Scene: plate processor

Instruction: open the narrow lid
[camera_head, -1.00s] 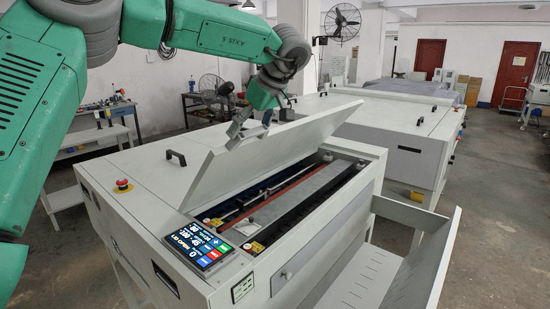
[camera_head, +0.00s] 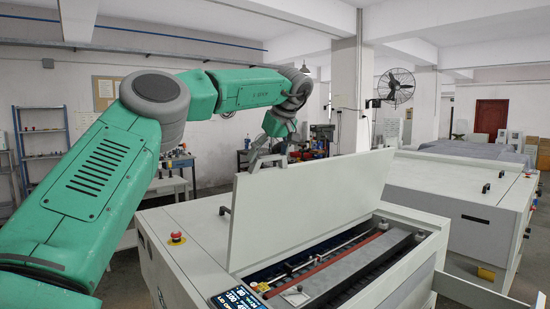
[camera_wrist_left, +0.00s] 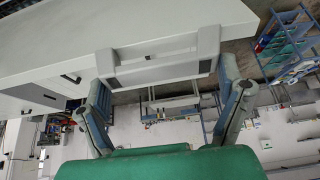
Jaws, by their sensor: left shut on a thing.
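The narrow lid (camera_head: 305,208) is a pale grey panel on the machine, raised and standing steeply, close to upright. My left gripper (camera_head: 268,158) is at its upper edge, on the far side, and its fingertips are partly hidden by the lid. In the left wrist view, the lid (camera_wrist_left: 130,25) fills the top and its handle (camera_wrist_left: 158,70) lies between the two fingers of my gripper (camera_wrist_left: 160,62). The gripper is shut on this handle. My right gripper is not in view.
The open bay (camera_head: 335,268) shows a red bar and dark rollers below the lid. A red emergency button (camera_head: 176,237) and a control screen (camera_head: 240,300) are on the machine's top. A second machine (camera_head: 455,195) stands at the right.

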